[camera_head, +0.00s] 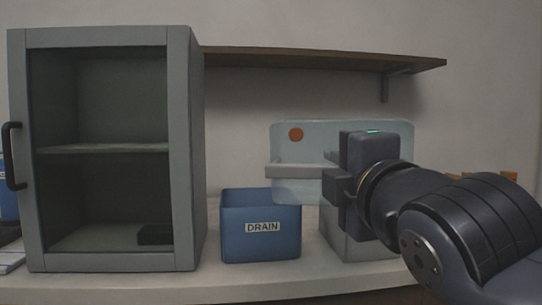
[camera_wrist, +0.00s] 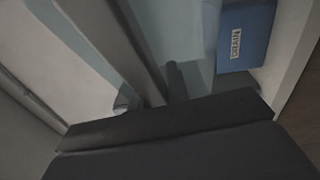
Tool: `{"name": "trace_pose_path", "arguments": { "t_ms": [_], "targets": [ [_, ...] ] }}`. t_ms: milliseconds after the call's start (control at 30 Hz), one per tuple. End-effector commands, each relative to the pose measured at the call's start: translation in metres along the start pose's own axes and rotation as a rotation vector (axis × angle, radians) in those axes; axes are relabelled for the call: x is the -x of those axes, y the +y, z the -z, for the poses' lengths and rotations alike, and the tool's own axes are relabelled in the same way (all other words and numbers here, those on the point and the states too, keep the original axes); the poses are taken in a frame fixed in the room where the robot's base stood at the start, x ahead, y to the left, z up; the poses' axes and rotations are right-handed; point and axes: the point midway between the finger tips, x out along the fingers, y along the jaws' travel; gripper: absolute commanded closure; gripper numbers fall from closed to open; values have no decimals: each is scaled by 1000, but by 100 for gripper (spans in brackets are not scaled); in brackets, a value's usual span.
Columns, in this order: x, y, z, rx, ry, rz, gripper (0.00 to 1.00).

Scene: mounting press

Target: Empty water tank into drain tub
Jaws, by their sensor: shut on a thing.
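The water tank (camera_head: 340,135) is a pale, see-through blue box with an orange round cap (camera_head: 296,134) near its top left. It is off the counter, behind my gripper and at the upper right of the drain tub. My gripper (camera_head: 337,178) is shut on the tank's light grey handle bar (camera_head: 295,171). The blue drain tub (camera_head: 261,242), labelled DRAIN, stands on the counter. The tub also shows at the upper right of the wrist view (camera_wrist: 250,50), turned on its side there. I cannot tell the water level in the tank.
A grey cabinet (camera_head: 186,150) with a glass front and black handle stands left of the tub. A brown wall shelf (camera_head: 320,56) runs above the tank. A grey block (camera_head: 350,243) stands on the counter right of the tub, below my gripper.

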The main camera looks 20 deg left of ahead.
Motion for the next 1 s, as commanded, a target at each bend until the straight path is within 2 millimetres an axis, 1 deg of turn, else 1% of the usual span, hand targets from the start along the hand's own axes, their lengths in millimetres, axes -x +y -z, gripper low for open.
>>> {"name": "trace_pose_path", "arguments": {
  "t_ms": [33, 300, 467, 1000],
  "targets": [
    [5, 1, 9, -9, 40, 1, 100],
    [26, -2, 56, -44, 247, 33, 100],
    [36, -3, 79, -59, 346, 49, 100],
    [35, -3, 77, -58, 339, 49, 100]
  ]
}}
